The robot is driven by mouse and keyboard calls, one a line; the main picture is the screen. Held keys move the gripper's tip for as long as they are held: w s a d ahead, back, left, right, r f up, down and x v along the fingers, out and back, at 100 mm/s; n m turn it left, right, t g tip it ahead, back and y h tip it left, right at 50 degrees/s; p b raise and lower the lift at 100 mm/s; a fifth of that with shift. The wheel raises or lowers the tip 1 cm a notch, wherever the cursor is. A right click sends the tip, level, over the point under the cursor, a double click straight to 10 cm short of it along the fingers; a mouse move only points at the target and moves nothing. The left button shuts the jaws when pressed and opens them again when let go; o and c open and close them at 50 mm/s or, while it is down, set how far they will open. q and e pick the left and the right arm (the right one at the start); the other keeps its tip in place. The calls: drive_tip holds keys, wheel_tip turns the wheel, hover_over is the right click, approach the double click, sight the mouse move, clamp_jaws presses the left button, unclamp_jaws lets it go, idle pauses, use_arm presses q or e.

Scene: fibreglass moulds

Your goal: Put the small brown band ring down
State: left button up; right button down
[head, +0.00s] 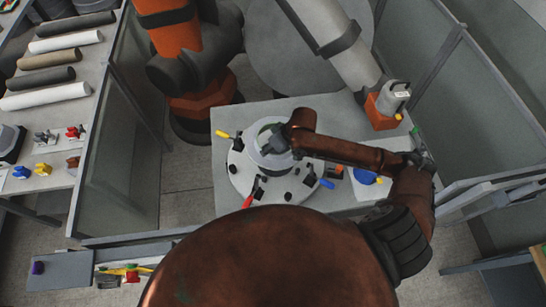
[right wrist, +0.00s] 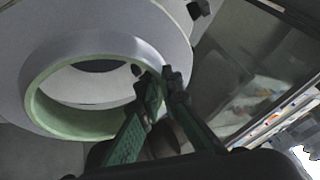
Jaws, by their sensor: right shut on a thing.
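My right gripper (head: 277,147) is over the round pale fixture plate (head: 240,185) on the grey table. A grey ring-shaped mould (right wrist: 62,45) with a pale green inner wall sits at the plate's middle, by the fingers. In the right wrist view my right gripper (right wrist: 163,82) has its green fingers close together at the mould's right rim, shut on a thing. A small dark grey-brown piece (right wrist: 164,140) shows between the fingers. The small brown band ring is mostly hidden, and I cannot make out its outline or whether it touches the mould. My left gripper is not in view.
Toggle clamps with red (head: 249,200), yellow (head: 222,134) and blue handles ring the plate. A blue round item (head: 364,176) lies at right on the table. An orange robot arm (head: 186,45) stands behind. Glass partitions flank the table, with a shelf of rolls (head: 45,95) at left.

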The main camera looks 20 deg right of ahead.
drive_tip(key=shift+f, duration=0.55)
drive_tip(key=f, duration=0.7)
drive_tip(key=shift+w+b, duration=0.3)
drive_tip(key=shift+f, duration=2.05)
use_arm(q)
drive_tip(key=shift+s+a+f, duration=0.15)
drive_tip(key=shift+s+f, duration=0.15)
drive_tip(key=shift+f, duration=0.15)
use_arm(e)
drive_tip(key=c, duration=2.6)
unclamp_jaws()
drive_tip(key=shift+f, duration=0.15)
drive_tip(key=o, duration=0.5)
